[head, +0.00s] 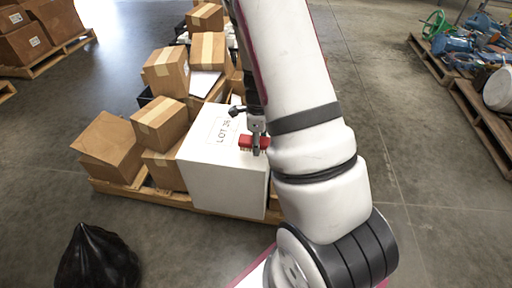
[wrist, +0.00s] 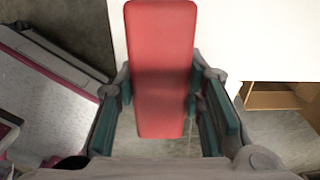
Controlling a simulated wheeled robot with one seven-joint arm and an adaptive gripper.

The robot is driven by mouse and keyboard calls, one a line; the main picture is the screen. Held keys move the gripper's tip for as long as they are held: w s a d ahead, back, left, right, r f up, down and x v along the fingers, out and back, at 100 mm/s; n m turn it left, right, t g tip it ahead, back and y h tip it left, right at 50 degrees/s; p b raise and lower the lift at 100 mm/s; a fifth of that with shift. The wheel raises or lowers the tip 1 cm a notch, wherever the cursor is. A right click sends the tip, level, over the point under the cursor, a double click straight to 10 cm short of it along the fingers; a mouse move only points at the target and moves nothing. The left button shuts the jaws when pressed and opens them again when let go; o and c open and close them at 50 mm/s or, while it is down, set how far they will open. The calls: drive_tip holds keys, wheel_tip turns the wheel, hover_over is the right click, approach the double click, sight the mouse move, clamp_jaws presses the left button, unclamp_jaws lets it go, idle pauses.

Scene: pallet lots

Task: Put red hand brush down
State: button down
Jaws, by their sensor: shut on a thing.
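The red hand brush (head: 246,142) is held in my gripper (head: 257,148) at the white box (head: 222,182) marked LOT 36. In the head view the brush is over the top of the box near its right side. Whether it touches the top is unclear. In the wrist view the brush's red back (wrist: 160,60) runs lengthwise between the two green-padded fingers, which are shut on it. The white box top (wrist: 265,40) shows beyond it, and grey floor shows below the edge. My arm hides part of the box's right side.
Cardboard boxes (head: 160,122) crowd the same wooden pallet (head: 150,196) left of and behind the white box. A black bag (head: 98,262) lies on the floor at front left. Another pallet (head: 478,115) with mixed goods stands at right. The floor between is clear.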

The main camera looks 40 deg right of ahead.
drive_tip(key=shift+w+d+f, duration=0.1)
drive_tip(key=shift+w+d, duration=0.25)
drive_tip(key=shift+w, duration=0.3)
drive_tip(key=shift+w+d+f, duration=0.1)
drive_tip(key=shift+w+d, duration=0.2)
drive_tip(key=shift+w, duration=0.3)
wheel_tip(320, 180, down, 4)
drive_tip(key=b, duration=0.2)
drive_tip(key=shift+s+r+b, duration=0.1)
drive_tip(key=shift+r+b, duration=0.15)
drive_tip(key=shift+b, duration=0.1)
drive_tip(key=shift+r, duration=0.1)
drive_tip(key=c, duration=1.1)
unclamp_jaws()
drive_tip(key=shift+o, duration=0.2)
